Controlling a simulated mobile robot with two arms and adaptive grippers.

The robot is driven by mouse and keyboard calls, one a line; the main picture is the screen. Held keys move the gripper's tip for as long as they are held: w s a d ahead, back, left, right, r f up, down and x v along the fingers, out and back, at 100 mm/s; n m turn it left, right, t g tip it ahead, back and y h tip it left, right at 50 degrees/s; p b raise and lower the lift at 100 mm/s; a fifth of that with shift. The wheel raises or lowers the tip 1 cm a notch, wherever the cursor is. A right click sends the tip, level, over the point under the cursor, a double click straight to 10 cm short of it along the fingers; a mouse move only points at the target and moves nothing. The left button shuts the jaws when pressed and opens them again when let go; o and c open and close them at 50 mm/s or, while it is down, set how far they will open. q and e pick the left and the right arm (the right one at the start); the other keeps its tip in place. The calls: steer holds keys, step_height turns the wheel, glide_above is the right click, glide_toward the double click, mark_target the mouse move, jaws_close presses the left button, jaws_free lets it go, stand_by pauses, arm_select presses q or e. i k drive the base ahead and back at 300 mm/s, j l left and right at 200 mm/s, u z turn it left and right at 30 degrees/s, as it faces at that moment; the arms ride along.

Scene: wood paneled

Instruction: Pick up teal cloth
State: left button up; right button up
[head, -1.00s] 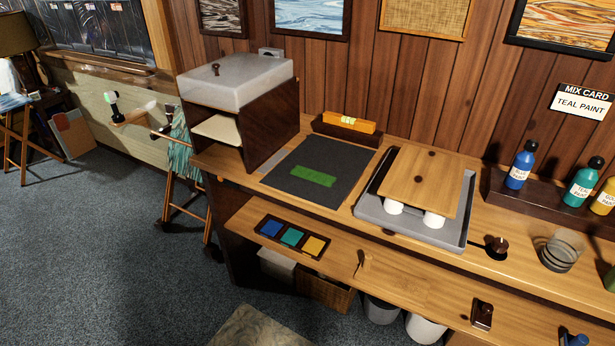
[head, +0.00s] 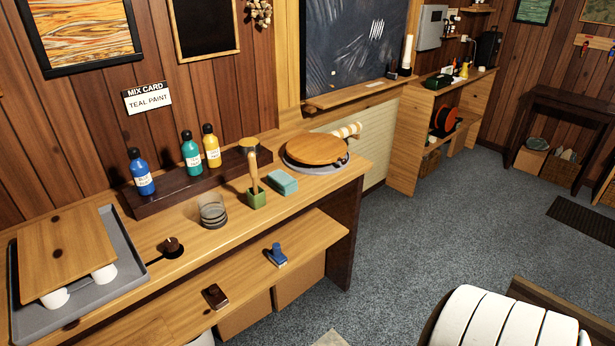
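A small teal block-shaped item (head: 283,182), which looks like a folded cloth or a sponge, lies on the workbench top (head: 330,177). It is right of a green holder (head: 256,199) with a wooden-handled tool standing in it, and in front of a round wooden board (head: 316,149). I cannot tell for sure that it is cloth. Nothing covers it. Neither of my grippers is in view.
Blue (head: 141,173), teal (head: 191,156) and yellow (head: 211,147) paint bottles stand on a dark rack behind a glass (head: 212,211). A lower shelf (head: 245,277) juts out in front. A white ribbed object (head: 500,318) fills the bottom right. Carpet (head: 420,220) right of the bench is clear.

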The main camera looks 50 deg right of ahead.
mark_target(279, 181)
steer(key=z, duration=1.3)
steer(key=i+l, duration=0.15)
